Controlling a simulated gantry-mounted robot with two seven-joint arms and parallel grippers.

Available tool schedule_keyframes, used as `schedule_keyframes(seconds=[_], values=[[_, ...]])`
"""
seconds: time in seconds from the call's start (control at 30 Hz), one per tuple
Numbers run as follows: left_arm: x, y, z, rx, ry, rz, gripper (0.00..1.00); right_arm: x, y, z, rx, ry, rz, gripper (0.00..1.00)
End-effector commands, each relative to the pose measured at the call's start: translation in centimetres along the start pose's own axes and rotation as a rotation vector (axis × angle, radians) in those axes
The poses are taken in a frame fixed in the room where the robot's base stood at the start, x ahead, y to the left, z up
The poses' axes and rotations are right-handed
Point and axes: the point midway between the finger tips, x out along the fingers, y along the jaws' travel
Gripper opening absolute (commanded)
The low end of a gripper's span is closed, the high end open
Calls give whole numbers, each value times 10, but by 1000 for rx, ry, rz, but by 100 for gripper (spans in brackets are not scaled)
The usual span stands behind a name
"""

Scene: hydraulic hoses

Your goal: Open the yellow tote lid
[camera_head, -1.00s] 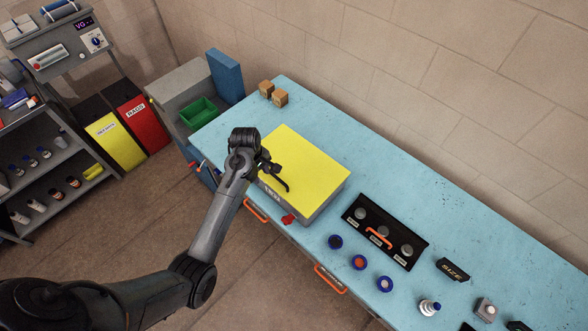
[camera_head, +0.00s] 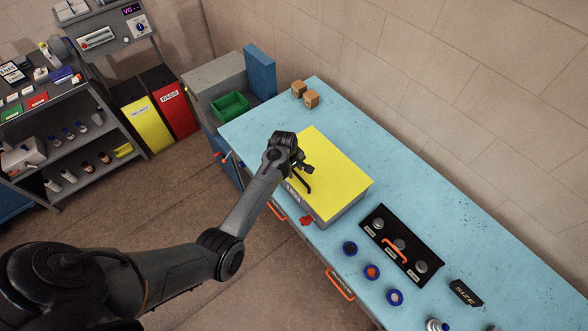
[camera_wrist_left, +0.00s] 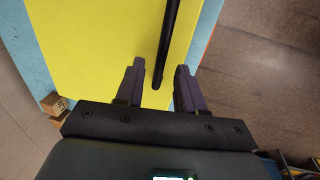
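The yellow lid (camera_head: 335,165) lies flat and closed on the grey tote (camera_head: 335,217) on the blue bench. A dark curved bar, seemingly the lid's handle (camera_head: 304,183), shows at its left side; it also shows in the left wrist view (camera_wrist_left: 170,35). My left gripper (camera_head: 303,168) is over the lid's left edge, by the bar. In the left wrist view its two fingers (camera_wrist_left: 159,72) are apart, with the bar's end between them in the picture. I cannot tell whether they touch it. My right gripper is not in view.
A black tray with an orange handle (camera_head: 396,250) and several blue rings (camera_head: 371,271) lie right of the tote. A small red object (camera_head: 306,221) is at its front. Two small boxes (camera_head: 311,98) stand behind. The bench between is clear.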

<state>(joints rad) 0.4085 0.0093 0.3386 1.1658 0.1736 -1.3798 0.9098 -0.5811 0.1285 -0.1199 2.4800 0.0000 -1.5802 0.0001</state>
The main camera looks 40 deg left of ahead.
Motion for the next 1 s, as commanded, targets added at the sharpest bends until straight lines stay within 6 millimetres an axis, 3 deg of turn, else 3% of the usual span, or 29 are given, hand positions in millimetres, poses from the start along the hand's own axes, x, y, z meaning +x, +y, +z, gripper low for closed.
schedule_keyframes(seconds=[0.4,0.47,0.67,1.0], values=[[7,0,0,0,0,1,38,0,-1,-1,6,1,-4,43],[7,0,0,0,0,1,32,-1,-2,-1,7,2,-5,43],[7,0,0,0,0,1,1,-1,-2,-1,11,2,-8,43],[7,0,0,0,0,0,0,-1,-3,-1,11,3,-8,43]])
